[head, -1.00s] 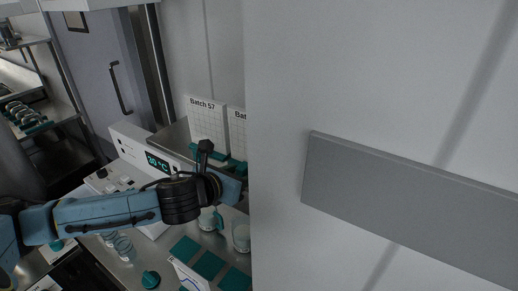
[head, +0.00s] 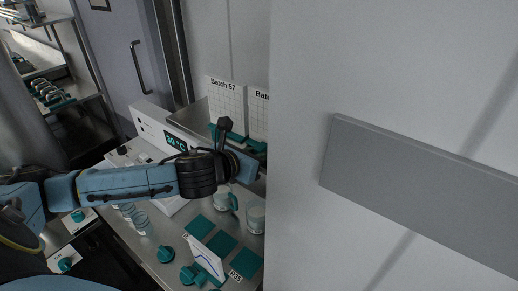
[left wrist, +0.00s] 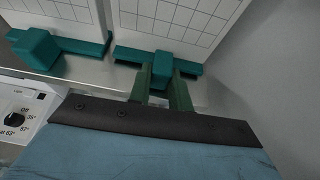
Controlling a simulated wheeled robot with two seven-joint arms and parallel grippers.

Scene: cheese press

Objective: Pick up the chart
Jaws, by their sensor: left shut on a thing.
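Two white grid charts stand side by side on teal stands at a steel ledge. The left one is marked "Batch 57" (head: 226,103). The right chart (head: 258,115) is partly cut off by the near wall in the head view and also shows in the left wrist view (left wrist: 180,20). My left gripper (left wrist: 163,88) is shut on the teal block (left wrist: 163,65) at the front of the right chart's stand. The stand appears at the ledge; I cannot tell whether it is lifted. A small white card with a curve (head: 206,258) stands lower on the counter. My right gripper is not in view.
A large pale wall (head: 400,60) with a grey bar (head: 420,200) fills the right side. A white device with a display (head: 175,141) is left of the charts. Glass cups (head: 255,215) and teal mats (head: 222,244) crowd the counter below.

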